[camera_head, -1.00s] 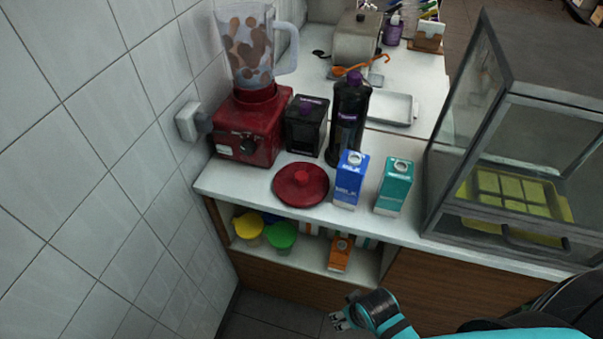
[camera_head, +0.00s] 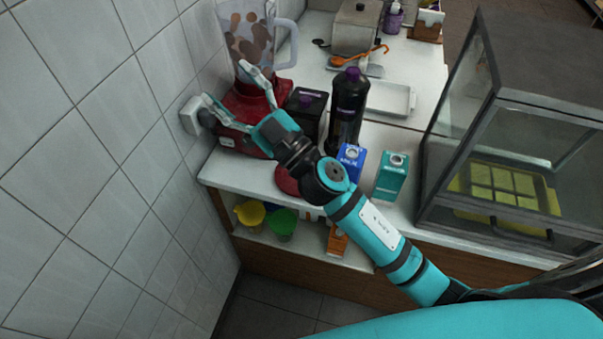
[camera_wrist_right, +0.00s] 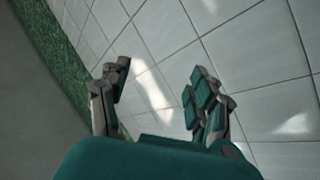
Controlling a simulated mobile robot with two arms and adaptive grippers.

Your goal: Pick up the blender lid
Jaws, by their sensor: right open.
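The red round blender lid (camera_head: 284,183) lies on the counter in the head view, mostly hidden behind my right arm, with only its left part showing. My right gripper (camera_head: 220,88) is open and empty, its fingers spread up and left in front of the blender's red base, beyond the lid in the picture. In the right wrist view the gripper (camera_wrist_right: 158,78) shows two parted fingers against white wall tiles, with nothing between them and no lid in sight. My left gripper is not in view.
The blender (camera_head: 242,40) stands by the tiled wall. A black container (camera_head: 308,108), a dark bottle (camera_head: 348,105), a blue milk carton (camera_head: 351,160) and a teal carton (camera_head: 391,176) stand near the lid. A glass case (camera_head: 480,150) is at right. A wall socket (camera_head: 190,115) juts out.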

